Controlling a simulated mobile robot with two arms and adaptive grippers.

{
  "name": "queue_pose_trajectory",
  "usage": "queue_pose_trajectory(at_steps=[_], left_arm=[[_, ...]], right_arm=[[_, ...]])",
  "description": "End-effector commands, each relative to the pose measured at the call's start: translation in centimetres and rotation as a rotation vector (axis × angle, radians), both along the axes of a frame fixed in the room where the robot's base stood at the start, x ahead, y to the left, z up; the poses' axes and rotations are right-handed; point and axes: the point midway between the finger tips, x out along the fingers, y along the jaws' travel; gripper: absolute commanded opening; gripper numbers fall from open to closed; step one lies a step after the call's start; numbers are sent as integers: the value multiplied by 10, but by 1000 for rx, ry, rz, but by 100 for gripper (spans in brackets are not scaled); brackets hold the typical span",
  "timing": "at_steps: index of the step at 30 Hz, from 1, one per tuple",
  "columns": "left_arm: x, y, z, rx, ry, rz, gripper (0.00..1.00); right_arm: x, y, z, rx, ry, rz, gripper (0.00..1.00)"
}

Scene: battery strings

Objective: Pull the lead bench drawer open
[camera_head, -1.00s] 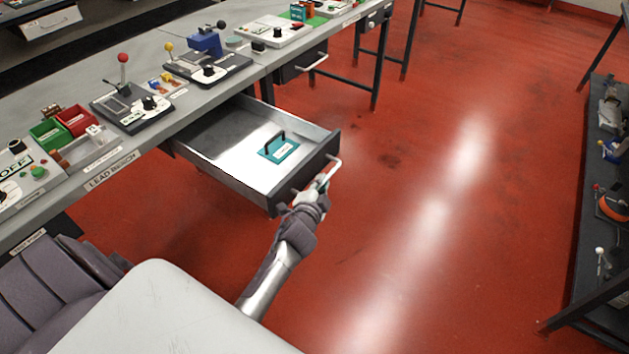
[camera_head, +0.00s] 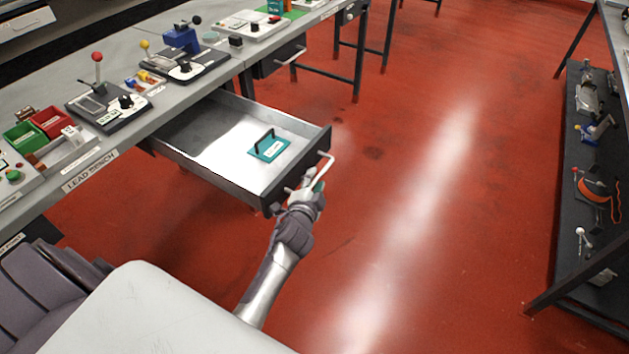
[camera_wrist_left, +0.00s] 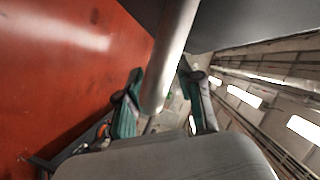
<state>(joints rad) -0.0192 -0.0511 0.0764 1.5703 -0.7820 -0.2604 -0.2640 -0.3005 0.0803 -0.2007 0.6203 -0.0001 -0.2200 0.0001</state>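The lead bench drawer (camera_head: 232,178) is a grey metal drawer with a dark front, and it stands well out from under the bench top labelled LEAD BENCH (camera_head: 90,171). A teal block with a dark handle (camera_head: 269,147) lies inside it. My left gripper (camera_head: 314,184) is at the pale bar handle (camera_head: 322,166) on the drawer front. My right gripper is not in view.
Bins, a lever panel (camera_head: 110,105) and a blue device (camera_head: 182,40) stand on the bench top. Another drawer (camera_head: 278,60) is shut at the far bench. A dark shelf unit (camera_head: 568,200) stands at the right. The red floor between is clear.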

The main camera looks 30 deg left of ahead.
Motion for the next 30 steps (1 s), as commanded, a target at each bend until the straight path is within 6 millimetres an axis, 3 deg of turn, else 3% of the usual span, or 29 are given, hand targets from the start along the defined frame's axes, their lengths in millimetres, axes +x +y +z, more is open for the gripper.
queue_pose_trajectory(at_steps=[11, 24, 30], left_arm=[[-9, -2, 2, 0, -1, -1, 37], [-91, -23, 20, -1, 2, 1, 37], [-111, -29, 25, 0, 1, 1, 37]], right_arm=[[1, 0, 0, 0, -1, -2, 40], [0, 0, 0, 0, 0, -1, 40], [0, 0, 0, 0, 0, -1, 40]])
